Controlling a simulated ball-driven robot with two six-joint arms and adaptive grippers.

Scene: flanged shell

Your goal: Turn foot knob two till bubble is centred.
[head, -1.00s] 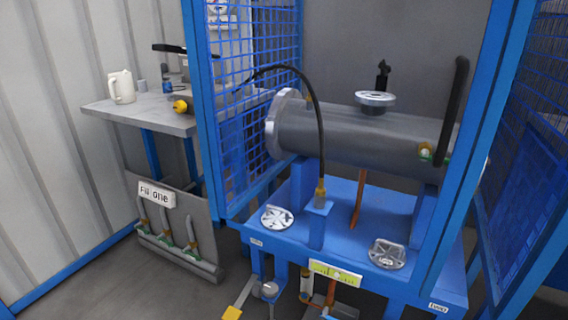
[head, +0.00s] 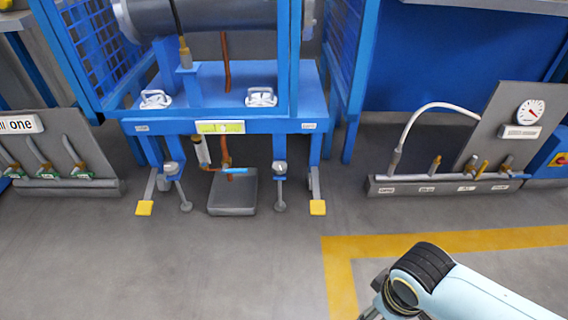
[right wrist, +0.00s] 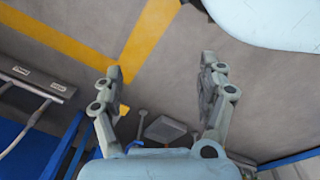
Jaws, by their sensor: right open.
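The blue bench frame (head: 262,120) carries a yellow-green bubble level (head: 220,127) on its front edge. The bubble is too small to place. A small grey foot knob (head: 280,168) sits on the right front leg, below a small label (head: 308,126) that is blurred now but read like TWO earlier. A matching left foot knob (head: 171,168) sits on the other leg. My right gripper (right wrist: 160,70) is open and empty, fingers apart over the floor. In the head view it is partly cut off at the bottom, well short of the bench. My left gripper is out of view.
A grey block (head: 232,192) lies under the bench among copper pipe and a blue-handled valve. Yellow feet (head: 317,207) stick out in front. A grey manifold with gauge (head: 531,111) stands right. Grey floor with a yellow line (head: 440,243) is clear between.

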